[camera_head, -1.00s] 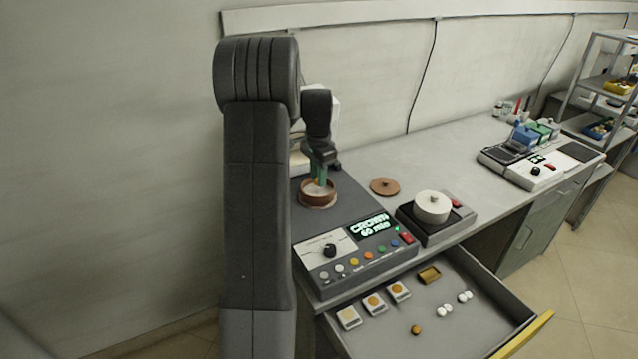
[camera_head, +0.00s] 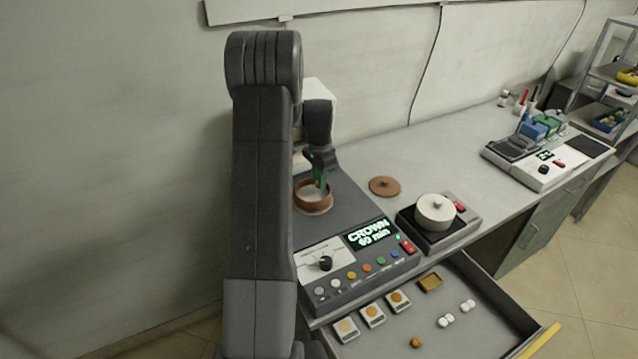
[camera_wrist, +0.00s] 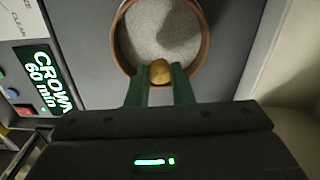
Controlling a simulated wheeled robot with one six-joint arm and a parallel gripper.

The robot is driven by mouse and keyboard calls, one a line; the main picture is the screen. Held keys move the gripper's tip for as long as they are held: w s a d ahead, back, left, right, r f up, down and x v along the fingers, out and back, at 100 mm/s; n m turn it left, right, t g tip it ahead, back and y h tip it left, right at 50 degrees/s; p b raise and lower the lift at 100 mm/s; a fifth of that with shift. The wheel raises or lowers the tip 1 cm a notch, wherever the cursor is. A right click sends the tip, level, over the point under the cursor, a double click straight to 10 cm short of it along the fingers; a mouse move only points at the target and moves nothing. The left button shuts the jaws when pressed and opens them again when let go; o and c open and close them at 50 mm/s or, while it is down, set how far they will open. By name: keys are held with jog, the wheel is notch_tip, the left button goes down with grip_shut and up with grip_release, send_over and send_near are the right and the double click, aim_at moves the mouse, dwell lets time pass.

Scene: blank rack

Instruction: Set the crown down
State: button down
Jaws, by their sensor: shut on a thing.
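My gripper (camera_wrist: 160,88) is shut on a small gold-coloured crown (camera_wrist: 160,71), held between its green fingertips in the wrist view. The crown is over the near rim side of a round brown dish (camera_wrist: 204,55) filled with pale grey granular material (camera_wrist: 160,30). Whether the crown touches the grains cannot be told. In the head view my gripper (camera_head: 321,187) points down into the dish (camera_head: 314,208), which sits on the grey unit (camera_head: 345,215). The crown is too small to make out there. The unit's display (camera_head: 370,233) reads "CROWN 60 min".
A brown lid (camera_head: 384,186) lies on the bench right of the unit. A white lidded pot (camera_head: 435,210) stands on a dark device. The open drawer (camera_head: 470,325) below holds several small items. A white block (camera_head: 319,93) stands behind the arm.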

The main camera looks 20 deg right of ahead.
jog(key=shift+f, duration=1.3)
jog(key=shift+f, duration=0.2)
jog(key=c, duration=1.3)
grip_release()
jog(key=shift+r, duration=0.1)
notch_tip(320, 180, up, 12)
jog(key=shift+r+b, duration=0.15)
jog(key=shift+b, duration=0.5)
